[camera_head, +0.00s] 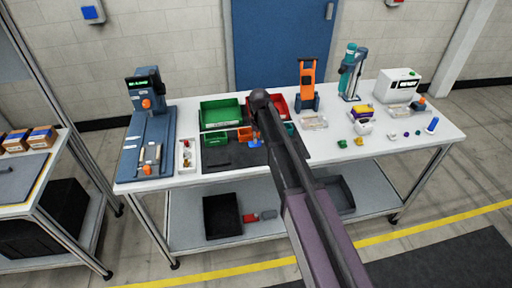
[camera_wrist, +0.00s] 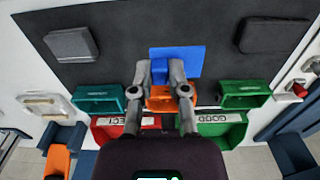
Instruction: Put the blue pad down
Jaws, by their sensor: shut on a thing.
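The blue pad (camera_wrist: 184,56) is a flat blue rectangle in the wrist view, over the dark mat (camera_wrist: 195,22). My gripper (camera_wrist: 160,72) is shut on its near part, with a finger at each side. In the head view a bit of the blue pad (camera_head: 255,142) shows beside my arm, which hides most of the gripper. The dark mat also shows in the head view (camera_head: 218,158). I cannot tell whether the pad touches the mat or hangs just above it.
Small teal (camera_wrist: 97,98), orange (camera_wrist: 160,98) and green (camera_wrist: 243,95) bins line the mat's edge. Larger red (camera_wrist: 112,130) and green (camera_wrist: 222,130) bins stand behind them. Grey blocks lie on the mat at left (camera_wrist: 72,43) and right (camera_wrist: 272,35). The mat between them is largely clear.

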